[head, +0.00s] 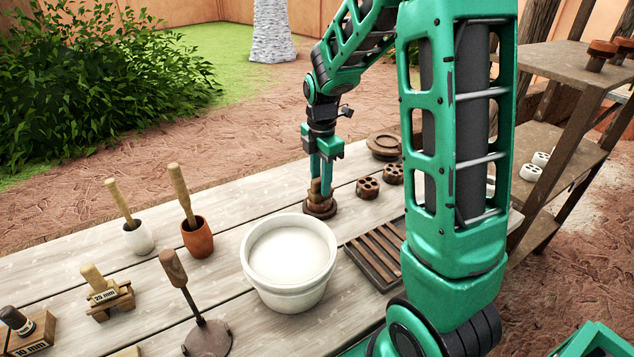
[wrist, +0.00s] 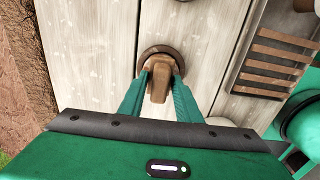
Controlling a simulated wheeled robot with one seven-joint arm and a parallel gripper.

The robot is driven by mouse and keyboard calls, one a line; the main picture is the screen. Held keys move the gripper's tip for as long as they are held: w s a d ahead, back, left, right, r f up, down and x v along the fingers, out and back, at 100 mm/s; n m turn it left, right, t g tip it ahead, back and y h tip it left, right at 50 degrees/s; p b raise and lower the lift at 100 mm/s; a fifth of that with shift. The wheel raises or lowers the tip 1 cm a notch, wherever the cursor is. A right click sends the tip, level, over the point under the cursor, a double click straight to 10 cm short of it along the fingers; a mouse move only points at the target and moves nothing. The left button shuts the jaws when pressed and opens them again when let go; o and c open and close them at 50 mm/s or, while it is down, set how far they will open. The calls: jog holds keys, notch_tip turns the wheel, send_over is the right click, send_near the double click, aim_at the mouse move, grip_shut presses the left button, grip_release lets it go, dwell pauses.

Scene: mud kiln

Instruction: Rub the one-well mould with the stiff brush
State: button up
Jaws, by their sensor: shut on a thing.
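My gripper (head: 321,178) points down over the far part of the table, shut on a tan wooden handle, which I take to be the stiff brush (head: 316,191). The brush also shows between the fingers in the wrist view (wrist: 159,84). Its bristles are not visible. At its lower end is a round, dark brown piece with a raised rim, which looks like the one-well mould (head: 320,209); it also shows in the wrist view (wrist: 152,51). The mould lies on the planks. The brush covers its middle, so I cannot tell whether they touch.
Two brown moulds with several wells (head: 367,188) (head: 393,174) and a round wooden dish (head: 384,144) stand to the right. A white bucket (head: 290,287) and a slatted rack (head: 366,264) are nearer. White (head: 139,238) and terracotta (head: 198,239) pots with handles stand left.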

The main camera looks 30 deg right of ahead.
jog(key=shift+d, duration=0.9)
jog(key=shift+a, duration=1.95)
jog(key=shift+a+r, duration=0.1)
jog(key=shift+a, duration=0.15)
notch_tip(320, 180, up, 4)
jog(key=shift+r, duration=0.1)
jog(key=shift+d+r, duration=0.1)
jog(key=shift+r, duration=1.85)
jog(key=shift+f, duration=0.15)
